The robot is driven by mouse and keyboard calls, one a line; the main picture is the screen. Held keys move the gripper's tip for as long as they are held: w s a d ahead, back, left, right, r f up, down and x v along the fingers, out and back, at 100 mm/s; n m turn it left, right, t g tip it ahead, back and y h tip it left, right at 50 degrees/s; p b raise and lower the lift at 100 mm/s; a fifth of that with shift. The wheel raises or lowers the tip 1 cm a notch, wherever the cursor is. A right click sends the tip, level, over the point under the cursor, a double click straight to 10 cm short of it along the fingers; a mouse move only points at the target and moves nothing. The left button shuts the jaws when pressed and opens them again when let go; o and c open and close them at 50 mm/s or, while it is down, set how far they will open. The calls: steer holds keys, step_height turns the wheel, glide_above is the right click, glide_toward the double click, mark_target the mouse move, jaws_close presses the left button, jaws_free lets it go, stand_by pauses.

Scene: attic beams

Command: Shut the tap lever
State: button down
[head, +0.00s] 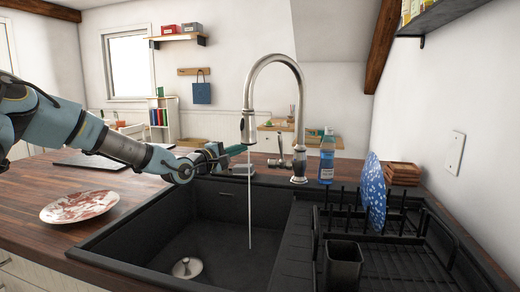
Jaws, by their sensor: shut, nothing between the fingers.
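A brushed metal tap (299,158) with a tall curved neck stands behind the dark sink (208,247) in the head view. A thin stream of water (249,205) runs from its spout (247,127) into the basin. The tap lever (280,148) appears as a slim metal piece to the left of the tap body, joined low to it. My gripper (240,150) reaches in from the left, behind the water stream as seen here. It is shut and empty, with its fingertips left of the lever and apart from it.
A black drying rack (385,243) with a blue patterned plate (373,192) stands right of the basin. A blue bottle (326,158) and wooden coasters (403,173) are right of the tap. A stained plate (80,206) lies on the wooden counter (32,183), left.

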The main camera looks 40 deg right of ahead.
mark_target(281, 146)
steer(key=s+d+r+p, duration=0.1)
steer(key=d+p, duration=0.3)
steer(key=d, duration=0.6)
steer(key=shift+s+d, duration=0.3)
steer(key=shift+s, duration=0.4)
